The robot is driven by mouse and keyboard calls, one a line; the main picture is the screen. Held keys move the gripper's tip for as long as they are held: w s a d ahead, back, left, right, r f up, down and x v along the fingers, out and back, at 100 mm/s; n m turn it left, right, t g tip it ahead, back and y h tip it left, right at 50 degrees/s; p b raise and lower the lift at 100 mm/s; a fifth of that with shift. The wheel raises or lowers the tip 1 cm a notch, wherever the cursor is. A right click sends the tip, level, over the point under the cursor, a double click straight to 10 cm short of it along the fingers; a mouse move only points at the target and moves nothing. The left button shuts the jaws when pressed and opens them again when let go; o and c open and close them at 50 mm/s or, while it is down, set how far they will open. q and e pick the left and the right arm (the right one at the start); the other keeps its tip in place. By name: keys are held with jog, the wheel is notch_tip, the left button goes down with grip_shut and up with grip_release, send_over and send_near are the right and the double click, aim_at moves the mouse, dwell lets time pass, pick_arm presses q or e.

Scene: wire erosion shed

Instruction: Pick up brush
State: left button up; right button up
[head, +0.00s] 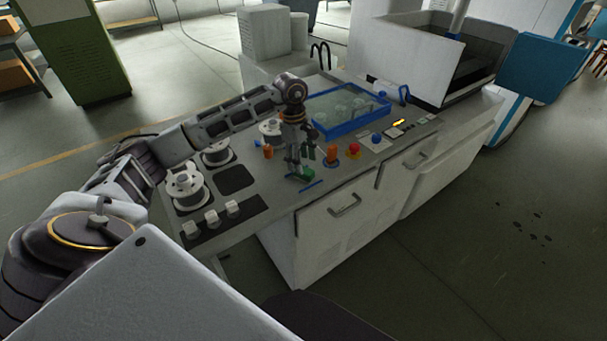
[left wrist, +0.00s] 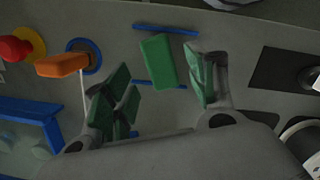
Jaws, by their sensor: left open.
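A small green block (head: 302,175), which I take to be the brush, lies on the grey worktop near its front edge. In the left wrist view the green block (left wrist: 158,62) lies between two thin blue strips; no bristles can be made out. My left gripper (head: 300,161) points down just over it. In the left wrist view my left gripper (left wrist: 163,86) is open, with green-padded fingers on either side of the block and a gap on both sides. Whether the fingertips reach down to its height I cannot tell. My right gripper is not in view.
Right of the gripper are an orange knob (head: 332,154) and a red button (head: 354,150). A blue-rimmed tray (head: 346,127) lies behind. White spools (head: 185,187) and small white blocks (head: 232,207) stand left. Another orange piece (head: 268,151) stands close to the gripper.

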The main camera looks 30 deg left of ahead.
aim_at(304, 175)
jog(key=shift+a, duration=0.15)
pick_arm(q)
jog(key=shift+s+d+f+p, duration=0.15)
jog(key=shift+f+p, duration=0.3)
jog(key=shift+f, duration=0.7)
jog(key=shift+d+f, duration=0.2)
jog(key=shift+f, duration=1.2)
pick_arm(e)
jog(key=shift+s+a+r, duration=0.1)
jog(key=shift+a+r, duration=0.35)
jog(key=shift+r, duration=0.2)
pick_arm(q)
jog(key=shift+c, duration=0.2)
jog(key=c, duration=1.2)
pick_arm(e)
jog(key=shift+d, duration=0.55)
